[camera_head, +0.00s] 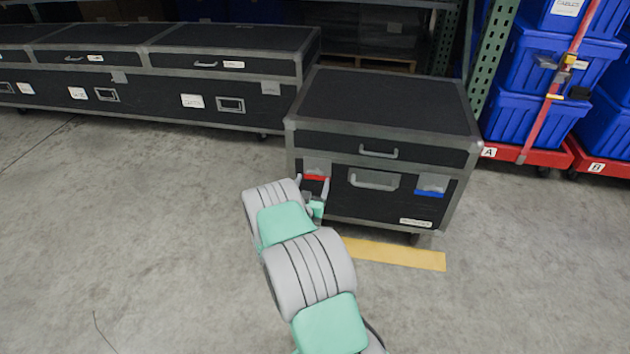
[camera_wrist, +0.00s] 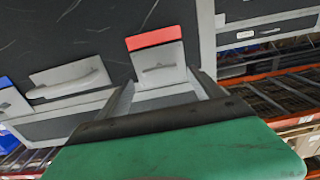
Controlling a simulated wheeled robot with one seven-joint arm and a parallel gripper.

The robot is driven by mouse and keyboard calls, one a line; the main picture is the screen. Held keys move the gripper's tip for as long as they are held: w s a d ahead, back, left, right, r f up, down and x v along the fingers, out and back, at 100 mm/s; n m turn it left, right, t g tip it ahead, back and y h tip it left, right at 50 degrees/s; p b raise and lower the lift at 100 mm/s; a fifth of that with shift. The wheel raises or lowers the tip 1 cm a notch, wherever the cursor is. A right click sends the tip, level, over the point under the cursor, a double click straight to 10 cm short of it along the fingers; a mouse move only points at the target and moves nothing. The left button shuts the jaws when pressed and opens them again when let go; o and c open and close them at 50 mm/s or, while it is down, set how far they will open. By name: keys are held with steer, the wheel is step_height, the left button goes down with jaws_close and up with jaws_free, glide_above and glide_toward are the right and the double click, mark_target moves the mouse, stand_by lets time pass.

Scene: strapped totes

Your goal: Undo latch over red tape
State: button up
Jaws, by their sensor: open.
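The latch with red tape (camera_head: 314,177) is on the left front of a black, grey-edged case (camera_head: 385,110). In the wrist view the latch (camera_wrist: 158,60) is a grey metal plate with a red strip along its upper edge. My gripper (camera_head: 315,190) is at this latch. In the wrist view its two grey fingers (camera_wrist: 162,88) are spread, one to each side of the plate's lower part, with nothing visible held between them. Whether they touch the latch I cannot tell. In the head view my gripper and wrist hide part of the latch's surroundings.
A second latch with blue tape (camera_head: 429,192) is at the case's right front. A grey handle (camera_head: 374,180) lies between the latches. Long black cases (camera_head: 150,100) stand at left. Blue totes (camera_head: 530,120) on red dollies stand at right. The floor in front is clear, with a yellow stripe (camera_head: 395,254).

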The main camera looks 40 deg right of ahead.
mark_target(315, 175)
steer(key=b+x, duration=0.1)
steer(key=x, duration=0.4)
steer(key=shift+w+d, duration=0.1)
steer(key=shift+d, duration=0.15)
steer(key=shift+a, duration=0.1)
steer(key=c, duration=1.4)
